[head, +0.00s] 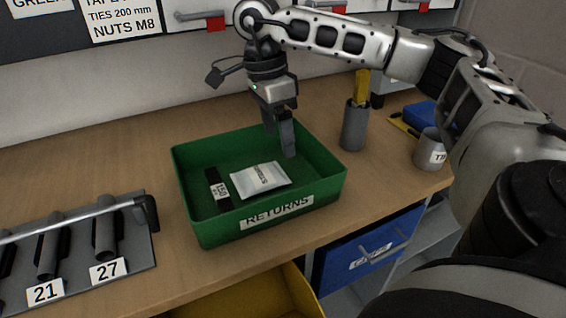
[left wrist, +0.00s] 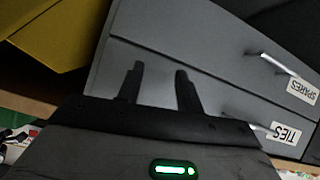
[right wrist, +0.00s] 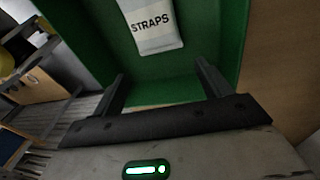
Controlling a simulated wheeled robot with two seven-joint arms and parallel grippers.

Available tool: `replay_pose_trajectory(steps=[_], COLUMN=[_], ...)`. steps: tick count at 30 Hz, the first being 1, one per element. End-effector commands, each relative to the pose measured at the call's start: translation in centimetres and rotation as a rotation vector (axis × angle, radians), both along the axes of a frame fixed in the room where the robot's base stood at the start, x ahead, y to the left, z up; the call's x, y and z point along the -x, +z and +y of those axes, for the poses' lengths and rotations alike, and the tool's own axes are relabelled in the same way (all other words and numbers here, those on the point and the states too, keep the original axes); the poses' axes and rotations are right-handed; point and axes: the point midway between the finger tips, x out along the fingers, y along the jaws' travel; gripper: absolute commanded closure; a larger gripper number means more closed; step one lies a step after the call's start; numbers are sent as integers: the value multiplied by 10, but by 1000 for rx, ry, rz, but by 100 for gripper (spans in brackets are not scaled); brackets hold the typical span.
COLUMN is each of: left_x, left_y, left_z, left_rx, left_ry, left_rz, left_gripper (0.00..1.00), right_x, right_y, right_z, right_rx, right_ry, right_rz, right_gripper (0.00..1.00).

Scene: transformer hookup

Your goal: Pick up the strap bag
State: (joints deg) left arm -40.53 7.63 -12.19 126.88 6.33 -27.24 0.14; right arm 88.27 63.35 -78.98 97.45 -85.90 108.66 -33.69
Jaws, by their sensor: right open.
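The strap bag (head: 260,179) is a pale flat packet lying in the green RETURNS bin (head: 190,222) on the workbench. In the right wrist view the bag (right wrist: 155,24) reads STRAPS and lies beyond the fingertips. My right gripper (head: 285,152) points down into the back right part of the bin, apart from the bag. Its two fingers (right wrist: 160,78) are spread with nothing between them. My left gripper (left wrist: 158,72) shows only in the left wrist view, fingers apart and empty, in front of grey drawers.
A black labelled item (head: 218,190) lies left of the bag inside the bin. A dark cup (head: 354,128) with a yellow object and a grey labelled cup (head: 430,150) stand to the right. A rack (head: 75,265) marked 21 and 27 is at the left. Grey drawers (left wrist: 200,60) face the left gripper.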

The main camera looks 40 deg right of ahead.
Motion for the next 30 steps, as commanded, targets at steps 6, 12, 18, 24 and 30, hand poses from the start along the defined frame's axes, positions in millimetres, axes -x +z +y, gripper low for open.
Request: replay_pose_trajectory(steps=[6,12,18,24,30], left_x=[0,-1,-2,-2,-2], left_y=[0,2,1,0,-1], left_z=[0,0,0,0,0], left_rx=[-1,0,-1,-1,-2], left_ry=[-1,0,0,-1,-1], left_rz=[-3,-5,-8,-5,-4], left_gripper=[64,64,64,64,64], right_x=[3,7,11,12,13], right_y=[-20,-43,-68,-73,-74], right_z=[-1,-2,-3,-3,-2], right_rx=[0,1,1,0,0], right_ry=[1,1,0,1,2], right_rz=[0,4,1,3,8], right_gripper=[23,23,23,23,57])
